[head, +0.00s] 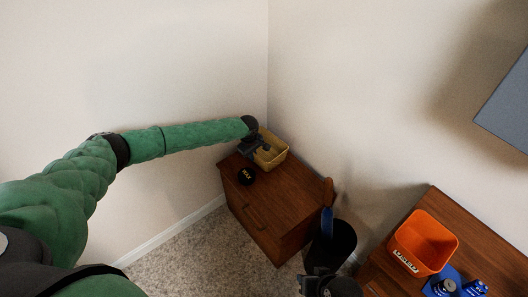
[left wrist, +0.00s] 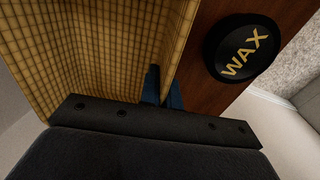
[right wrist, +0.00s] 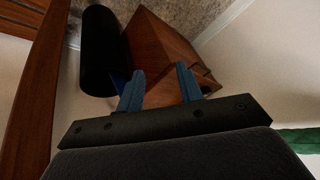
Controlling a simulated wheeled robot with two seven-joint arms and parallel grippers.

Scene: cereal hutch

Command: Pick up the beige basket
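The beige basket (head: 274,157) is at the back of a brown wooden cabinet, near the room corner; I cannot tell whether it touches the cabinet top. Its woven inside fills the upper left of the left wrist view (left wrist: 95,50). My left gripper (head: 262,147) is at the basket's near left side. In the left wrist view its fingers (left wrist: 163,92) are close together, one inside the basket and one outside, with the wall between them. My right gripper (right wrist: 158,88) is open and empty, low in front of the cabinet and away from the basket.
A black WAX tin (head: 246,176) stands on the cabinet (head: 275,207) near the basket. A black bin (head: 331,245) is right of the cabinet. An orange container (head: 422,243) and blue items (head: 458,288) sit on another wooden surface at right. Walls meet behind the basket.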

